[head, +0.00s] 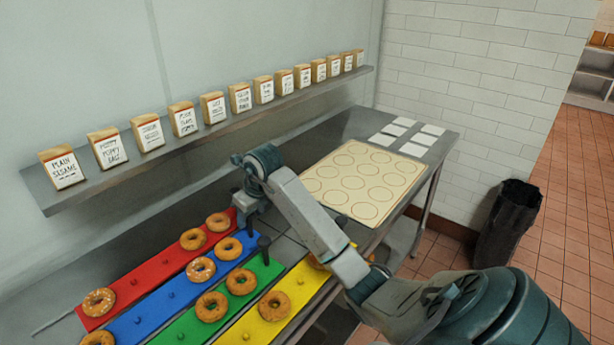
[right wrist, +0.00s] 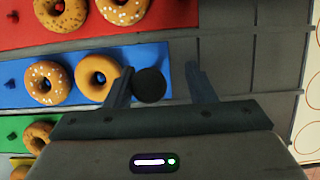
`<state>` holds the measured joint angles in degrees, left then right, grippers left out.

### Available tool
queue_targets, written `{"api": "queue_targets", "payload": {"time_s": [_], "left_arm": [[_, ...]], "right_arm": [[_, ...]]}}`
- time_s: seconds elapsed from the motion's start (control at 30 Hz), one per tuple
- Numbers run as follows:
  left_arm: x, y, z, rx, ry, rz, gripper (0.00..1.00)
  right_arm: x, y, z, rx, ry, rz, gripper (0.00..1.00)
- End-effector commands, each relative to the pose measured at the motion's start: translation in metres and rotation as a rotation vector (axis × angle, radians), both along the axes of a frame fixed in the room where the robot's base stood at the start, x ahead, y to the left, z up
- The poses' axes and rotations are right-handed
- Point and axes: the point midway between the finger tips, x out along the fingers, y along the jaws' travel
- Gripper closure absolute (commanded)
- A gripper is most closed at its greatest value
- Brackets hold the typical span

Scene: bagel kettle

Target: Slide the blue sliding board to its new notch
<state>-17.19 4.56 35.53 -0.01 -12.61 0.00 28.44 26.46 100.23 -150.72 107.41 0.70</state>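The blue sliding board (head: 132,325) lies between the red and green boards. Several bagels sit on it, among them a seeded one (head: 200,270) and a plain one (head: 228,248). In the right wrist view, the blue board's right end (right wrist: 150,54) carries a round black knob (right wrist: 150,86). My right gripper (right wrist: 161,76) is open, with one finger on each side of the knob. The left finger is close to the knob and a gap shows on the right. In the head view, my right gripper (head: 246,212) covers that end. My left gripper is out of view.
The red (head: 135,293), green (head: 182,329) and yellow (head: 238,334) boards lie alongside, also with bagels. A tan sheet with circles (head: 330,171) lies further right on the counter. A shelf of labelled bags (head: 215,133) runs above the boards.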

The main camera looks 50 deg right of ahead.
Motion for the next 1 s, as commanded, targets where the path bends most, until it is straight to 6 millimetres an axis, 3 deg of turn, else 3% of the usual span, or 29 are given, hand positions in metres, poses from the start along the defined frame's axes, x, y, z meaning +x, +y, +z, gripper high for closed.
{"api": "queue_targets", "payload": {"time_s": [1.0], "left_arm": [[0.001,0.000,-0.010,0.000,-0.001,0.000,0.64]], "right_arm": [[0.005,-0.062,0.000,-0.003,0.001,-0.002,0.51]]}}
